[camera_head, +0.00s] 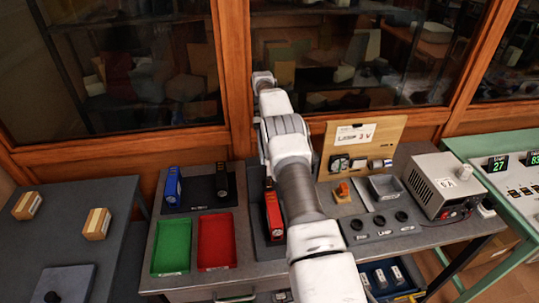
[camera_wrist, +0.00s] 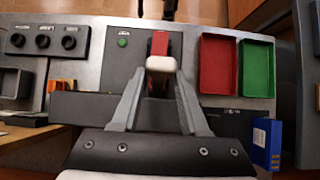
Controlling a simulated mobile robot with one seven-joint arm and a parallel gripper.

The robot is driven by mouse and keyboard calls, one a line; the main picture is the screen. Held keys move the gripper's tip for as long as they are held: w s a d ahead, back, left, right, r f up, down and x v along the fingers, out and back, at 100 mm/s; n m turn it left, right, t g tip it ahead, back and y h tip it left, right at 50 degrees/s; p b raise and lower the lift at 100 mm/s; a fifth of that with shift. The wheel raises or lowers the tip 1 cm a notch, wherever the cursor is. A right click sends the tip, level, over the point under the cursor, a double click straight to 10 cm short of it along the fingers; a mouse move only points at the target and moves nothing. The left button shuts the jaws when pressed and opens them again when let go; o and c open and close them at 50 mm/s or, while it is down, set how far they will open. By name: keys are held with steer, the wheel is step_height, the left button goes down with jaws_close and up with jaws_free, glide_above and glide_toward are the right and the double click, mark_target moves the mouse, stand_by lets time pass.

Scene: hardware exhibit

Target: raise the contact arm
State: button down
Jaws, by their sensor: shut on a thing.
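In the wrist view, a red bar with a pale, rounded end block (camera_wrist: 161,63), which looks like the contact arm, stands in the middle on a dark fixture. My gripper (camera_wrist: 161,76) has its two grey fingers on either side of this pale end and is shut on it. The fingers hide part of the fixture below. In the head view, a red part on a black base (camera_head: 272,212) shows just left of my arm. My gripper is hidden there. I cannot tell how far the contact arm is tilted.
A red tray (camera_wrist: 202,65) and a green tray (camera_wrist: 243,70) lie beside the fixture. A blue device (camera_head: 172,190) stands behind them in the head view. A panel with black knobs (camera_head: 380,221) and a grey power unit (camera_head: 443,180) are on the right. Glass cabinets stand behind.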

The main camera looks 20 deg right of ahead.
steer(key=shift+f, duration=0.35)
steer(key=c, duration=0.8)
jaws_free()
steer(key=shift+c, duration=0.2)
steer(key=o, duration=0.4)
steer(key=shift+w, duration=0.15)
steer(key=shift+o, duration=0.2)
steer(key=shift+r, duration=0.15)
steer(key=s+d+r+b, duration=0.1)
steer(key=s+d+r, duration=0.7)
steer(key=r, duration=0.3)
steer(key=shift+s, duration=0.35)
